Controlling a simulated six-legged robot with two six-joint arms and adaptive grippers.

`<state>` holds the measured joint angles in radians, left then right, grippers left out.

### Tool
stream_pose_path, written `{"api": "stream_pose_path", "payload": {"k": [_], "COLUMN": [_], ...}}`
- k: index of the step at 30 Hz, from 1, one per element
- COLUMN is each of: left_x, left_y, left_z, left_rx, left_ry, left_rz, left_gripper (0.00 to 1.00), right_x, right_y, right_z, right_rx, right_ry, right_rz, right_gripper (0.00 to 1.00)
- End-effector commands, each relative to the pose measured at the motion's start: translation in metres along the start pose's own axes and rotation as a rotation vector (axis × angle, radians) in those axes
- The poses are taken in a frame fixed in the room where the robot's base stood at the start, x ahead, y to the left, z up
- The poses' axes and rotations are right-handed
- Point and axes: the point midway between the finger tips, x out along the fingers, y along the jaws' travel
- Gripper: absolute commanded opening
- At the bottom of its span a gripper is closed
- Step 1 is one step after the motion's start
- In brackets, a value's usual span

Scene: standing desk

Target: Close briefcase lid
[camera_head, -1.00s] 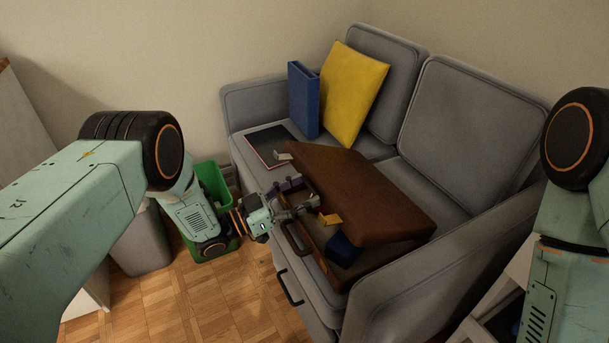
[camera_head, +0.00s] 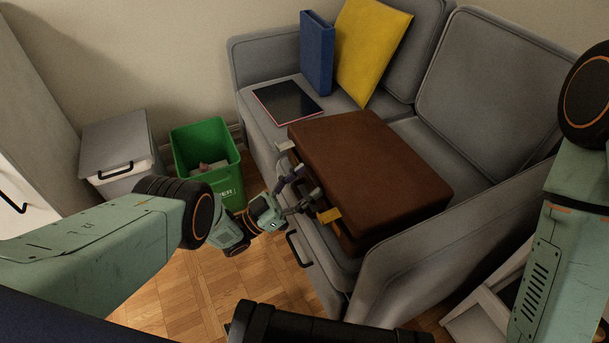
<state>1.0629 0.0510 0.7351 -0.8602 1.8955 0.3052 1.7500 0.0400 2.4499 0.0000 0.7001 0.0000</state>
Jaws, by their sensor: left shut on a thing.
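The brown briefcase (camera_head: 370,170) lies on the grey sofa seat. Its lid is down over the base, with no clear gap at the front edge. A yellow latch (camera_head: 329,215) and a pale latch (camera_head: 285,146) stick out along that front side. My left gripper (camera_head: 301,194) is at the front side between the latches, shut on the briefcase's front edge. The gripper hides the exact spot of its hold and the handle area. My right arm shows at the right edge, but its gripper is out of view.
A dark tablet (camera_head: 287,101), a blue binder (camera_head: 317,55) and a yellow cushion (camera_head: 371,50) are on the sofa (camera_head: 480,85) behind the briefcase. A green bin (camera_head: 207,155) and a grey bin (camera_head: 115,150) stand left of it. The sofa's armrest (camera_head: 430,255) is close in front.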

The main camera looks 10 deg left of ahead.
Motion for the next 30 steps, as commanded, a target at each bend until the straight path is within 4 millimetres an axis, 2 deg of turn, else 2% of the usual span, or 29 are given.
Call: {"api": "stream_pose_path", "payload": {"k": [19,20,27,30], "left_x": [-0.0023,-0.0024,-0.0032,-0.0032], "left_y": [0.0016,0.0015,0.0014,0.0010], "left_z": [-0.0009,-0.0009,0.0008,0.0013], "left_rx": [0.009,0.009,0.006,0.004], "left_ry": [0.027,0.027,0.022,0.021], "left_rz": [0.002,0.002,0.001,0.000], "left_gripper": [0.09,0.68,0.89,0.89], "right_x": [0.0003,0.0003,0.0004,0.0004], "right_y": [0.0000,0.0000,0.0000,0.0000], "right_z": [0.0001,0.0001,0.0001,0.0001], "right_rx": [0.000,0.000,0.000,0.000], "right_ry": [0.000,0.000,0.000,0.000], "right_rz": [0.000,0.000,0.000,0.000], "right_gripper": [0.40,0.40,0.40,0.40]}}
